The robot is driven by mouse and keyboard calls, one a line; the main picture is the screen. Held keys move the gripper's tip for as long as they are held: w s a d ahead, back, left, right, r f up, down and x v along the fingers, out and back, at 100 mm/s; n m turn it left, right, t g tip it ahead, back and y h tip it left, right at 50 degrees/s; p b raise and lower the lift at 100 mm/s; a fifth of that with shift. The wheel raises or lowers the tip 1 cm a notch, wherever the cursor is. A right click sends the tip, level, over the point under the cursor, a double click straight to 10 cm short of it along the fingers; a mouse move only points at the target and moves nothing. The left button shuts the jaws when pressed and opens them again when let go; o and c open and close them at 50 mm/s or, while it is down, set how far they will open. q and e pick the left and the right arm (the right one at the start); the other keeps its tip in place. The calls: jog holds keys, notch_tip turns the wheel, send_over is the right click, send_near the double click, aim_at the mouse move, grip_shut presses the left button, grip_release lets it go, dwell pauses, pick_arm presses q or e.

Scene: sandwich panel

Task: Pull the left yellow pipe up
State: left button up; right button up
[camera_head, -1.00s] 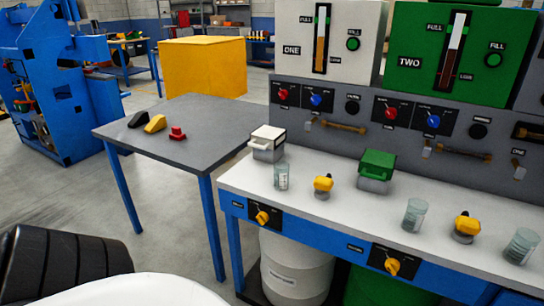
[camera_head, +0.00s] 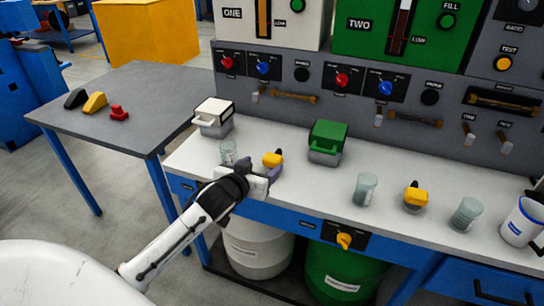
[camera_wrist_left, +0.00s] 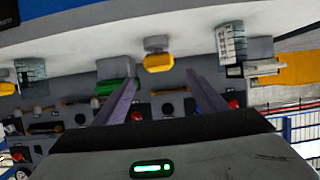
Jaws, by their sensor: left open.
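A yellow-headed fitting on a grey base (camera_head: 272,158) stands at the left of the white bench top; a similar yellow fitting (camera_head: 415,197) stands further right. My left gripper (camera_head: 268,174) is open and empty, at bench height on the near side of the left fitting, partly covering its base. In the upside-down left wrist view, the yellow fitting (camera_wrist_left: 158,62) shows just beyond and between the spread fingers (camera_wrist_left: 163,80); contact cannot be told. Brass-yellow pipes are on the grey panel, a left one (camera_head: 293,97) and a middle one (camera_head: 415,118), away from my gripper.
A clear cup (camera_head: 228,152) stands close left of my gripper. A white-lidded box (camera_head: 213,112) and a green-lidded box (camera_head: 327,137) are behind it. More cups (camera_head: 365,190) stand to the right. A grey table (camera_head: 140,90) is at left.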

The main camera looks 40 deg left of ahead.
aim_at(270, 161)
pick_arm(q)
jog(key=b+x, duration=0.1)
jog(key=x, duration=0.7)
jog(key=shift+w+f, duration=0.15)
jog(key=shift+f, duration=0.05)
jog(key=shift+w+f, duration=0.2)
jog(key=shift+w, duration=0.25)
